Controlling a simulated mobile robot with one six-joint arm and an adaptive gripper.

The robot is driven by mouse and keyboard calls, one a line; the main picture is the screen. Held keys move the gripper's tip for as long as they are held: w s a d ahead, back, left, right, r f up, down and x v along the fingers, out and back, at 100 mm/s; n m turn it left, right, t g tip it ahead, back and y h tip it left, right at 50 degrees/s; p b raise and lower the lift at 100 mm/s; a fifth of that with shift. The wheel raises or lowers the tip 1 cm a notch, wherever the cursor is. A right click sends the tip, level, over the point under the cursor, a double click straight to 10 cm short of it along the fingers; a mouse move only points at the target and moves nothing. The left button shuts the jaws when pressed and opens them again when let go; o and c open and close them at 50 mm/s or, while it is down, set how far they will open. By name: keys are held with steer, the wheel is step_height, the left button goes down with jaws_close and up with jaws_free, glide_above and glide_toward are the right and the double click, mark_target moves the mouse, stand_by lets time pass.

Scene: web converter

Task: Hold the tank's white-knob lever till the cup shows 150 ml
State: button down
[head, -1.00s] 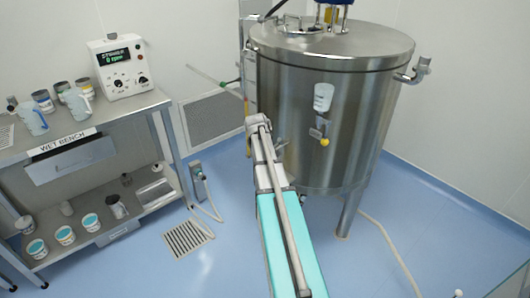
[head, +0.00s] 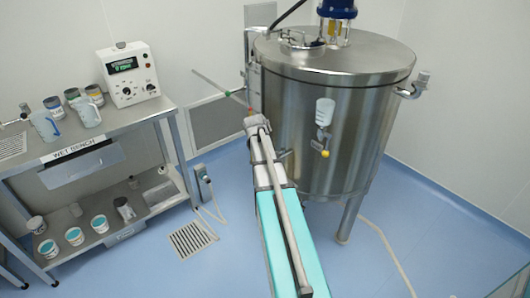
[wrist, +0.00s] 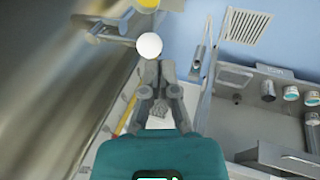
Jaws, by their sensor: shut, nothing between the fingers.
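The steel tank (head: 335,130) stands right of my arm in the head view. On its front are a pale translucent cup-shaped part (head: 325,112) and a yellow knob (head: 325,154) below it. I cannot read any level there. In the wrist view a white round knob (wrist: 149,46) is just beyond my fingertips, with a yellow knob (wrist: 148,4) farther up at the top edge. My gripper (wrist: 160,68) is shut and empty; the white knob is not between its fingers, and I cannot tell whether they touch.
The wet bench (head: 105,145) on the left holds jugs, pots and a white meter box (head: 128,72). Its lower shelf holds several cups. A floor drain (head: 192,239) and a pale hose (head: 385,245) lie on the blue floor. Open floor lies right of the tank.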

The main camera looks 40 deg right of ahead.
steer(key=shift+p+v, duration=2.4)
steer(key=shift+v, duration=0.6)
steer(key=shift+a+f, duration=0.1)
steer(key=shift+a, duration=0.15)
steer(key=s+a+y, duration=0.1)
steer(key=s+a, duration=0.3)
steer(key=a, duration=0.7)
steer(key=s+a+f+g+y, duration=0.1)
steer(key=s+a, duration=0.3)
steer(key=a, duration=0.8)
steer(key=s+a+g+y, duration=0.1)
steer(key=s+a, duration=0.3)
steer(key=a, duration=0.7)
steer(key=shift+s+a+m+y, duration=0.25)
steer(key=shift+s+m+y, duration=0.05)
steer(key=shift+s+y, duration=0.1)
